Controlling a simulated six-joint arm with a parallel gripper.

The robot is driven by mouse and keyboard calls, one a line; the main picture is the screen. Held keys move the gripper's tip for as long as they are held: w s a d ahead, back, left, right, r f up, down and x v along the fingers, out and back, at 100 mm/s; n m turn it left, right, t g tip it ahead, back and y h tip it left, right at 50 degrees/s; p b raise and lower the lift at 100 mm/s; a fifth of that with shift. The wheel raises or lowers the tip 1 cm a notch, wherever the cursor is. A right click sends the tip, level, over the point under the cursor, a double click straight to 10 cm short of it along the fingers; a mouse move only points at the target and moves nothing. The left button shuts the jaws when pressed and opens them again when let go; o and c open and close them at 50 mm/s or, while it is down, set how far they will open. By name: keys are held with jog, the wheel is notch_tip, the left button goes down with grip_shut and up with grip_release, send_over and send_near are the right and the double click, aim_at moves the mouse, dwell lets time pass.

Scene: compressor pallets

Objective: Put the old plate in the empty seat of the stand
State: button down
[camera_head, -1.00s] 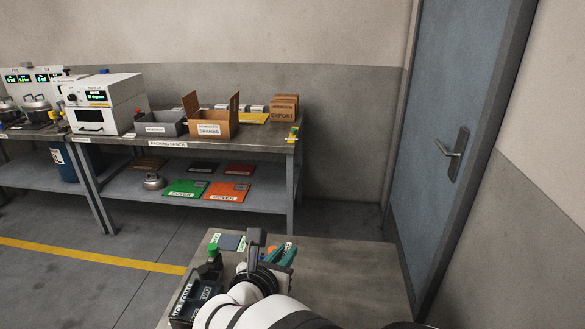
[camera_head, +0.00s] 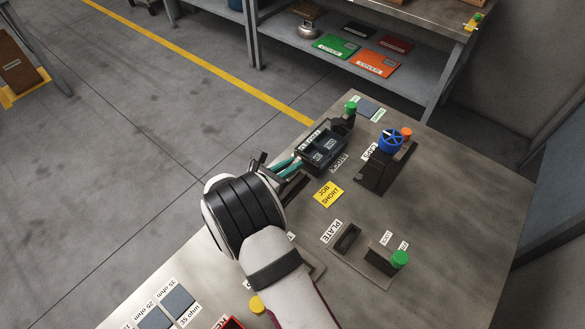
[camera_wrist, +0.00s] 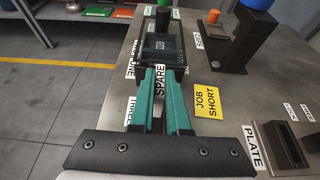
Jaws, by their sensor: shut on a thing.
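My gripper's teal fingers (camera_head: 284,164) point at the near end of a black stand (camera_head: 311,173) with labelled compartments. In the wrist view the fingers (camera_wrist: 163,70) are close together, with a narrow gap between them, and their tips are at the near edge of the stand (camera_wrist: 182,56). They are shut on a thin thing, which I take for the old plate; it is mostly hidden, and I cannot tell if it touches the stand. One compartment shows a grey-blue plate (camera_wrist: 162,42). I cannot make out which seat is empty.
A post with a blue knob (camera_head: 391,141) stands right of the stand. A yellow JOB SHORT card (camera_head: 327,194) lies nearby. A slotted block (camera_head: 345,238) by the PLATE label and a green-topped post (camera_head: 399,259) stand nearer. Grey plates (camera_head: 178,300) lie lower left.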

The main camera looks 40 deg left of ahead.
aim_at(293, 177)
jog(key=shift+f, duration=1)
jog(key=shift+f, duration=0.1)
jog(key=shift+d+f, duration=0.1)
jog(key=shift+f, duration=0.45)
jog(key=c, duration=0.9)
grip_release()
jog(key=shift+f, duration=0.1)
jog(key=shift+d, duration=0.1)
